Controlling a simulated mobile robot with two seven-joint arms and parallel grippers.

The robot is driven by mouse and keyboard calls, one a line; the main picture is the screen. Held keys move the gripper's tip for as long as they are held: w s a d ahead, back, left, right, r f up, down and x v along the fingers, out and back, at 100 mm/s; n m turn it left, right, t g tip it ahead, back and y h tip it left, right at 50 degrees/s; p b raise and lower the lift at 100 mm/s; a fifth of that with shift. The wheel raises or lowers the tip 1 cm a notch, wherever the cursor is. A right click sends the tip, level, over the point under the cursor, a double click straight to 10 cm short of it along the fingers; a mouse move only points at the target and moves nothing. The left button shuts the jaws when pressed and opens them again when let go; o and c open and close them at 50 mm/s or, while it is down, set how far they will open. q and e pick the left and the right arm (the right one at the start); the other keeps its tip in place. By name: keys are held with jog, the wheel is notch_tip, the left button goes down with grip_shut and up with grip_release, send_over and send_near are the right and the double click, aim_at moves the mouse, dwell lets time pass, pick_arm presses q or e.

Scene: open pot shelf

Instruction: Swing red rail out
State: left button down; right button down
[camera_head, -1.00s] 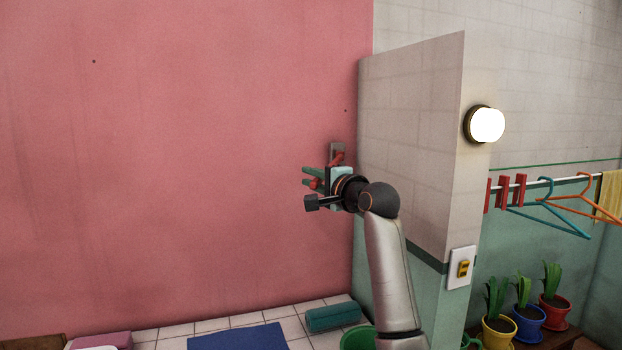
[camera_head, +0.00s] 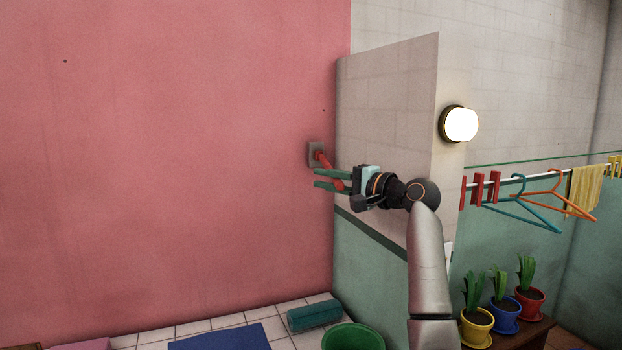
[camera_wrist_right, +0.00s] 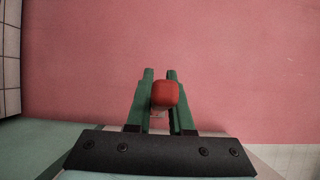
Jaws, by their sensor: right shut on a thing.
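The red rail (camera_head: 324,162) is a short bar that runs from a grey wall plate (camera_head: 314,152) on the pink wall, down and to the right. My right gripper (camera_head: 318,178) has its green fingers around the rail's outer part and is shut on it. In the right wrist view, the rounded red end of the rail (camera_wrist_right: 165,95) sits between the two fingers. The fingers hide part of the rail in the head view. My left gripper is not in view.
A tiled partition wall (camera_head: 385,130) with a round lamp (camera_head: 460,124) stands close on the right, behind my right arm. A green basin (camera_head: 352,338), a teal roll (camera_head: 314,315) and a blue mat (camera_head: 220,338) are below. The pink wall's left side is clear.

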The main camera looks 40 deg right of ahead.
jog(key=shift+d, duration=0.15)
jog(key=c, duration=0.8)
grip_release()
jog(key=shift+s, duration=0.1)
jog(key=shift+s, duration=0.1)
jog(key=b+v, duration=0.3)
jog(key=v, duration=0.9)
jog(key=shift+s+f, duration=0.1)
jog(key=shift+f, duration=0.05)
